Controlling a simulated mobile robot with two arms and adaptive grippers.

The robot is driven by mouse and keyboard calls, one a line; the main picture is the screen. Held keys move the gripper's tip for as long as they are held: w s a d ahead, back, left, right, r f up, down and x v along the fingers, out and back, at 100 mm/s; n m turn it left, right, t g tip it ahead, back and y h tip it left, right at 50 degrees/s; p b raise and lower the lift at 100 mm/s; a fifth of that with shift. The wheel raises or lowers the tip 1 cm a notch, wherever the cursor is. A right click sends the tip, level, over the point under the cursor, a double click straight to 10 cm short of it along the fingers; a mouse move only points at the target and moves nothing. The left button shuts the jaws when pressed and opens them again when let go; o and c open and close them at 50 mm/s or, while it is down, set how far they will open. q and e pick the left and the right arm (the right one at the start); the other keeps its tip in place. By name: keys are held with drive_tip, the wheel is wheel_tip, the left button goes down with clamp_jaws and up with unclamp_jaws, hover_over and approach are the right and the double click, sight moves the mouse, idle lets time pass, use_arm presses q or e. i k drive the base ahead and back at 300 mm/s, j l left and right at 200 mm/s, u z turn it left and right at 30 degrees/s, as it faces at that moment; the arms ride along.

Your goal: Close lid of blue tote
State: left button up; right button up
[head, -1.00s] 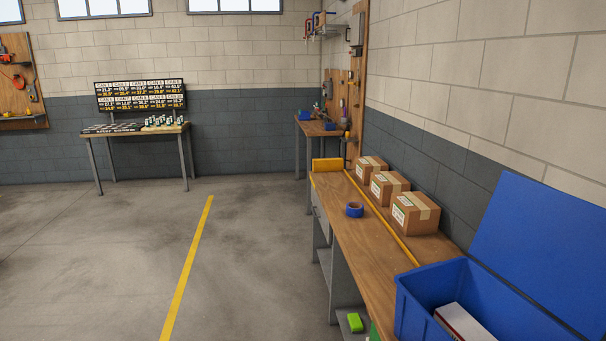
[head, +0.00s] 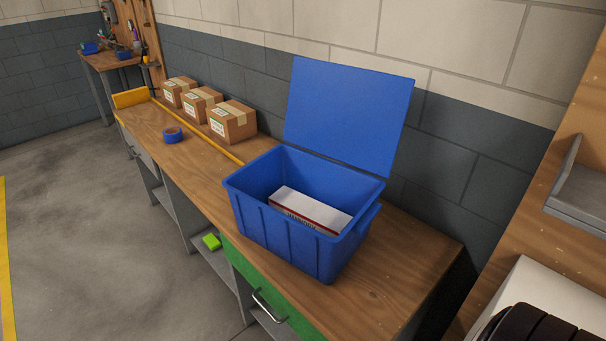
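The blue tote (head: 285,236) stands on the wooden workbench (head: 395,262). Its flat blue lid (head: 345,115) is open and stands up at the tote's back edge, leaning back toward the wall. A white box with a red stripe and dark lettering (head: 312,207) lies inside the tote, below the rim. Neither of my grippers shows in the head view.
Three cardboard boxes (head: 233,122) and a blue tape roll (head: 172,135) sit farther left on the bench. A drawer handle (head: 270,307) juts from the green front. Grey shelving (head: 582,195) is at right. Open floor (head: 70,225) lies at left.

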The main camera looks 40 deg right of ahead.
sight(354, 116)
drive_tip(key=j+z, duration=0.2)
drive_tip(key=z, duration=0.3)
drive_tip(key=j+z, duration=0.2)
drive_tip(key=z, duration=0.25)
drive_tip(key=j+z, duration=0.2)
drive_tip(key=z, duration=0.3)
drive_tip(key=i+j, duration=0.05)
